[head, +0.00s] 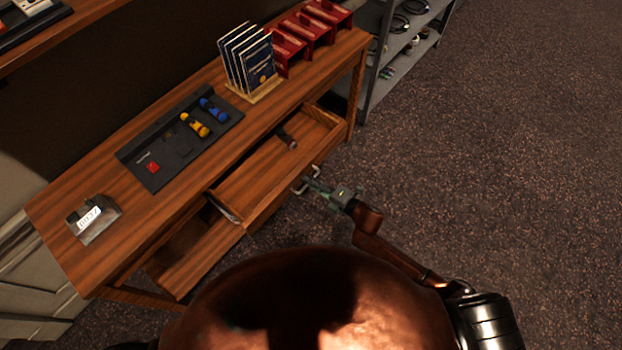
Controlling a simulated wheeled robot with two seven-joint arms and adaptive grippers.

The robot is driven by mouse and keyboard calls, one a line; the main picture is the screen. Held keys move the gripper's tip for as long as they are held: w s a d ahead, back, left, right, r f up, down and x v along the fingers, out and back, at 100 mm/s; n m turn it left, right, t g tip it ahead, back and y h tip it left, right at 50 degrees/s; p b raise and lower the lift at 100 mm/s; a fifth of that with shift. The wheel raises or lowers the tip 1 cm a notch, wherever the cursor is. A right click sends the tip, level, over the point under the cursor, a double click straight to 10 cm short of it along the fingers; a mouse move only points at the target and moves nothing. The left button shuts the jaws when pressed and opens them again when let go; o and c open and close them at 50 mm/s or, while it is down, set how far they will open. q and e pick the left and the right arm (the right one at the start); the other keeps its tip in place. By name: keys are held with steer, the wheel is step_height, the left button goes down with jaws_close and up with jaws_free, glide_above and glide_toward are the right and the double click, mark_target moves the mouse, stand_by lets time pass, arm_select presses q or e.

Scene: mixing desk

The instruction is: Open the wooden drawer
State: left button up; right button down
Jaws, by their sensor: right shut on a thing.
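The wooden drawer (262,174) under the desk top stands pulled out, and its inside shows. A small dark object (288,139) lies in it towards the right. My right gripper (309,183) is at the drawer's front, shut on its pale metal handle (315,171). The fingertips are small in the head view and partly blend with the handle. My left gripper is not in view.
On the wooden desk (75,245) are a dark panel with coloured pieces (160,170), a small display box (92,219), upright booklets (250,62) and red holders (290,48). A grey shelf (375,85) stands behind right. The carpet (480,150) on the right is clear.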

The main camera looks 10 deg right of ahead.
steer(key=c, duration=2.3)
jaws_free()
steer(key=shift+c, duration=0.2)
steer(key=v, duration=1.2)
